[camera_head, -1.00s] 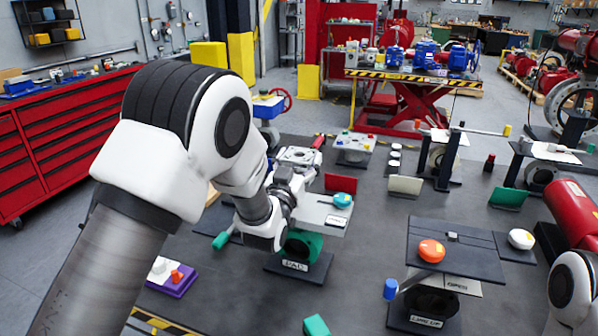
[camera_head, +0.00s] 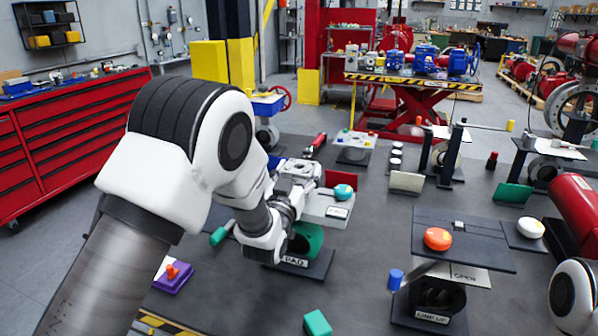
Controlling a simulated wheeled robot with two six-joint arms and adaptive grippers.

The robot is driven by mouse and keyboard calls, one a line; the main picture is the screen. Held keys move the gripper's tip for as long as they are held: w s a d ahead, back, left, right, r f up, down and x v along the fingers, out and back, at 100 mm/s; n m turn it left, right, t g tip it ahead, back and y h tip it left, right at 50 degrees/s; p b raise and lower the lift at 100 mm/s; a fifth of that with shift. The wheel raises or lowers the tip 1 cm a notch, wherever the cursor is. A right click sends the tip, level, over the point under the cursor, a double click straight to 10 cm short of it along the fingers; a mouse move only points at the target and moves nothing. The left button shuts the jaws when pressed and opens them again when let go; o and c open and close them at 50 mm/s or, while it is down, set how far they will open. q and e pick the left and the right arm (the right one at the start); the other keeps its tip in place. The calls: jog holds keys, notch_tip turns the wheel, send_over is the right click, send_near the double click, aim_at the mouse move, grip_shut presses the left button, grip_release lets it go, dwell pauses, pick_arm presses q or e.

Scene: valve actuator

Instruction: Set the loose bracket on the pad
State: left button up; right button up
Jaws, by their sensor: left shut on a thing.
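My right gripper is out of view.
A second stand (camera_head: 462,243) with an orange button (camera_head: 437,239) is at the right. A green-tipped lever (camera_head: 221,235) sticks out left of the PAD stand. A red upright plate (camera_head: 340,180) is behind. A teal block (camera_head: 317,323) and purple block (camera_head: 173,277) lie in front.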

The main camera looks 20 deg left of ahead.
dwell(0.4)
pick_arm(q)
jog(key=shift+b, duration=0.65)
dwell(0.8)
jog(key=shift+f+b, duration=0.95)
jog(key=shift+f, duration=0.05)
jog(key=o, duration=1.8)
jog(key=shift+s, duration=0.1)
jog(key=shift+f, duration=0.1)
